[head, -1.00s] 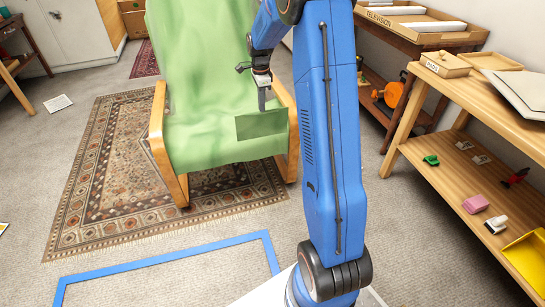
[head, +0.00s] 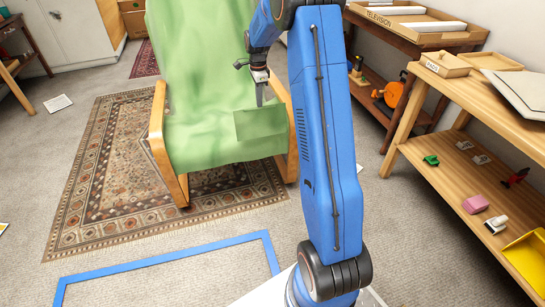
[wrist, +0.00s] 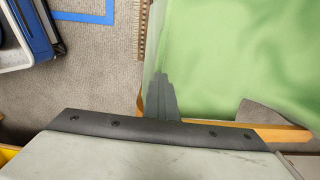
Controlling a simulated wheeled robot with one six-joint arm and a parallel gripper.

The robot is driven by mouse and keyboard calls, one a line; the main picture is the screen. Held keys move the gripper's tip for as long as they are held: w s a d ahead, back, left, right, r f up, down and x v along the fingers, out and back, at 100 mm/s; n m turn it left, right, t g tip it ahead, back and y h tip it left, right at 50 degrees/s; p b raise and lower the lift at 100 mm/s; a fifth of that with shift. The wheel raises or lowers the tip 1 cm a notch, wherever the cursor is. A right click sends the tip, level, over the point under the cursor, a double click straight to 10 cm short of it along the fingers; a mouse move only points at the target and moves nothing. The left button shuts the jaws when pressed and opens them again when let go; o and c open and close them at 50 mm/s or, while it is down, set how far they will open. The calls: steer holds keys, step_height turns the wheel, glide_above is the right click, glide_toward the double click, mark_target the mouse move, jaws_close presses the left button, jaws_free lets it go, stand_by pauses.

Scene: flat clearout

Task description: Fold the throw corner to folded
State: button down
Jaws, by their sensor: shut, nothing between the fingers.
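The green throw (head: 205,110) is draped over the back and seat of a wooden-armed chair (head: 158,125). A slightly darker rectangular flap (head: 260,124) lies on its front right part, near the right armrest. My gripper (head: 259,103) points down at the upper edge of this flap. It is shut with nothing visible in it; whether it touches the cloth I cannot tell. In the wrist view the shut fingers (wrist: 163,82) show at the edge of the green cloth (wrist: 245,60).
The chair stands on a patterned rug (head: 95,190). A blue floor outline (head: 165,258) lies in front. A wooden shelf (head: 440,180) with small items stands at the right, and a dark wooden table (head: 400,35) with trays behind it. My arm hides part of the middle.

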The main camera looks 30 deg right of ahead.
steer(key=shift+s+f, duration=0.15)
steer(key=shift+f, duration=0.3)
steer(key=w, duration=0.1)
steer(key=w+f, duration=0.1)
steer(key=w+d, duration=0.1)
steer(key=shift+w+f, duration=0.3)
steer(key=shift+f, duration=0.05)
steer(key=w+f, duration=0.1)
steer(key=w+d+f, duration=0.1)
steer(key=w, duration=0.1)
steer(key=shift+w+f, duration=0.15)
steer(key=shift+f, duration=0.1)
stand_by(0.5)
steer(key=shift+w, duration=0.1)
